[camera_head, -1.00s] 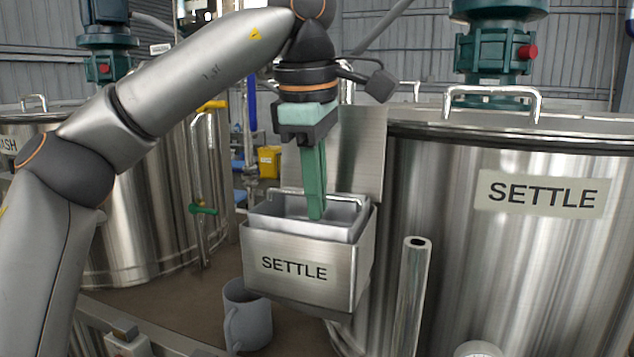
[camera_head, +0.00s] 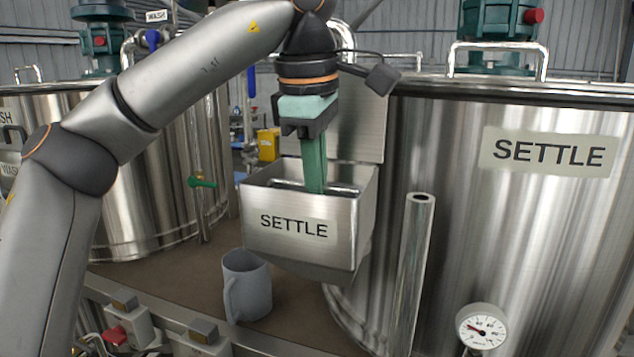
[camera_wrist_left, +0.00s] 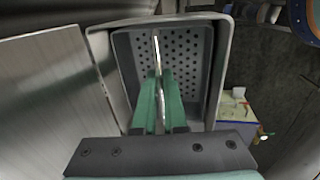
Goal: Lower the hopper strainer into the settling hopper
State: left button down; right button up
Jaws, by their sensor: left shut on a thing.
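The settling hopper (camera_head: 345,240) is a square steel box labelled SETTLE, fixed beside the large tank; its rim also shows in the left wrist view (camera_wrist_left: 228,60). Whether the strainer rests on anything inside is hidden. My right gripper is out of view.
The SETTLE tank (camera_head: 520,230) stands close on the right, with an upright steel pipe (camera_head: 413,270) in front. A grey mug (camera_head: 247,285) stands on the brown deck below the hopper. Another steel tank (camera_head: 150,190) is behind my left arm.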

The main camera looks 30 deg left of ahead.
pick_arm(q)
jog(key=c, duration=0.9)
grip_release()
jog(key=shift+r, duration=0.1)
notch_tip(320, 180, up, 12)
jog(key=s+p, duration=0.2)
jog(key=p, duration=0.1)
jog(key=shift+s+d, duration=0.2)
jog(key=shift+d, duration=0.1)
